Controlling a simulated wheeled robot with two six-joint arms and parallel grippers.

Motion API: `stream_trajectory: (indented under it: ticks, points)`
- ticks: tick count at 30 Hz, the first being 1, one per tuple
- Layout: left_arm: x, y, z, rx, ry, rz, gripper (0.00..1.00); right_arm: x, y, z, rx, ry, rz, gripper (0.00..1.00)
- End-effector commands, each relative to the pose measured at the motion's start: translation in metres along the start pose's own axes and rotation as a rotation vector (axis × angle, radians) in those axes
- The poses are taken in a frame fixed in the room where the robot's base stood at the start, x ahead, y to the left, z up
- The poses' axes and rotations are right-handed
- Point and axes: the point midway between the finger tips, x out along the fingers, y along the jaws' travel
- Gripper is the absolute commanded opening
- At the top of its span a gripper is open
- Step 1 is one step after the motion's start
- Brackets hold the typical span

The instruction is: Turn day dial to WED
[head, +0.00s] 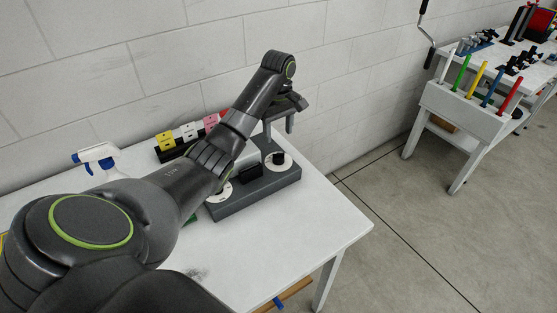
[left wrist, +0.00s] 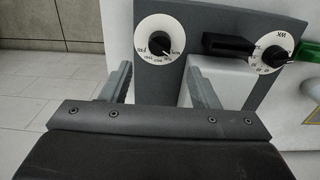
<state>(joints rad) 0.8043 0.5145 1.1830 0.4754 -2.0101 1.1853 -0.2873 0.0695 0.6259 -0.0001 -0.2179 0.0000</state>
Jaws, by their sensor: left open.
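A dark grey panel (head: 262,186) on the white table carries two dials with white discs and black knobs. One dial (head: 278,160) is at its right end, the other (head: 220,192) at its left end, partly behind my arm. My left gripper (head: 281,124) is open and empty above the panel's right end. In the left wrist view its fingers (left wrist: 158,76) straddle the line to the left dial, apparently without touching it.
A black block (head: 250,171) sits between the dials. A spray bottle (head: 98,157) and a rack of coloured cards (head: 188,134) stand behind my arm. A second bench (head: 465,108) with coloured sticks is at the right, with open floor before it. The table's front right is clear.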

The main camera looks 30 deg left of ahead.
Motion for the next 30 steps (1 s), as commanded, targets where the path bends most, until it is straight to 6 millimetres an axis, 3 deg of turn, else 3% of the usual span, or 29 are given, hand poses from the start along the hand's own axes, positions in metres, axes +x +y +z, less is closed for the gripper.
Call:
stream_trajectory:
  ticks: [1,4,13,26,30]
  points:
    - [0.013,0.000,0.000,0.000,-0.001,-0.001,0.55,0.010,0.000,0.005,0.000,-0.005,0.001,0.36]
    - [0.034,-0.001,0.001,-0.001,-0.003,-0.003,0.55,0.011,0.002,0.012,0.000,-0.015,0.004,0.36]
    - [0.079,0.000,0.001,-0.001,-0.002,-0.001,0.55,0.001,0.010,0.019,-0.002,-0.028,0.012,0.36]
    - [0.090,0.000,0.000,0.000,0.000,0.000,0.55,0.002,0.011,0.014,-0.003,-0.021,0.013,0.36]
    - [0.090,0.000,0.000,0.000,0.000,0.000,0.38,0.002,0.011,0.013,-0.003,-0.020,0.013,0.36]
